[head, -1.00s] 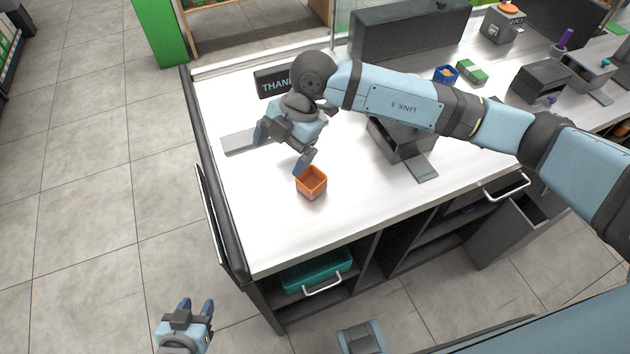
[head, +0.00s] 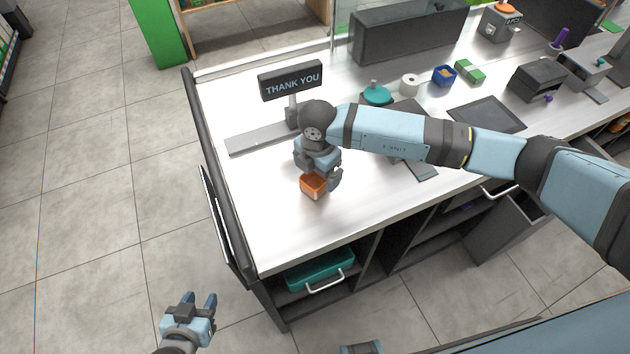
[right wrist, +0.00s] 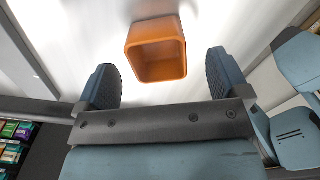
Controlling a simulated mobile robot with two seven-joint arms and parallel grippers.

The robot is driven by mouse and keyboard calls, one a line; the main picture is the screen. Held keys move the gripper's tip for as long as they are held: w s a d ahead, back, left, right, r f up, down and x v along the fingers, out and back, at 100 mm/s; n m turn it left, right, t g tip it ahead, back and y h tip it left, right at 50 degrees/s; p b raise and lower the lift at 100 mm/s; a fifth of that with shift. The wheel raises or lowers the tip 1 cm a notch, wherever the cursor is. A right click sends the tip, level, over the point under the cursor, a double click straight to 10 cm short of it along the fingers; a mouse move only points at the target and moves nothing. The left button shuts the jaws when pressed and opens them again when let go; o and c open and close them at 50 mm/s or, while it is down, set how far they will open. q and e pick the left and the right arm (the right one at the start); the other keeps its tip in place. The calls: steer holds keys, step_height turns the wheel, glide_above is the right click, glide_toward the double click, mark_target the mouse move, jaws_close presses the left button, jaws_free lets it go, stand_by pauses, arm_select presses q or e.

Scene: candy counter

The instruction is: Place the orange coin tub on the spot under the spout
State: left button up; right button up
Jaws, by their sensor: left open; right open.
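The orange coin tub (head: 313,190) is a small open square tub, standing empty on the white counter near its front left part. In the right wrist view the tub (right wrist: 157,52) shows just ahead of and between the two finger pads. My right gripper (head: 320,178) is open, lowered at the tub; I cannot tell whether it touches. A dispenser with a teal lid (head: 377,94) stands behind my right arm, which hides most of its body. A flat grey plate (head: 424,172) shows in front of it; I see no clear spout. My left gripper (head: 198,303) is open and empty, off the counter.
A THANK YOU sign (head: 290,80) on a grey base stands left of the dispenser. A white roll (head: 410,84), a blue tub (head: 444,75) and a green pack (head: 469,70) are farther back. The counter (head: 275,220) is clear around the orange tub.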

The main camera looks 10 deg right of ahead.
mark_target(315, 187)
steer(key=f, duration=0.2)
steer(key=f+p, duration=0.1)
steer(key=shift+a+f, duration=0.3)
steer(key=shift+f, duration=0.45)
steer(key=shift+c, duration=0.2)
steer(key=c, duration=1)
steer(key=shift+r, duration=0.15)
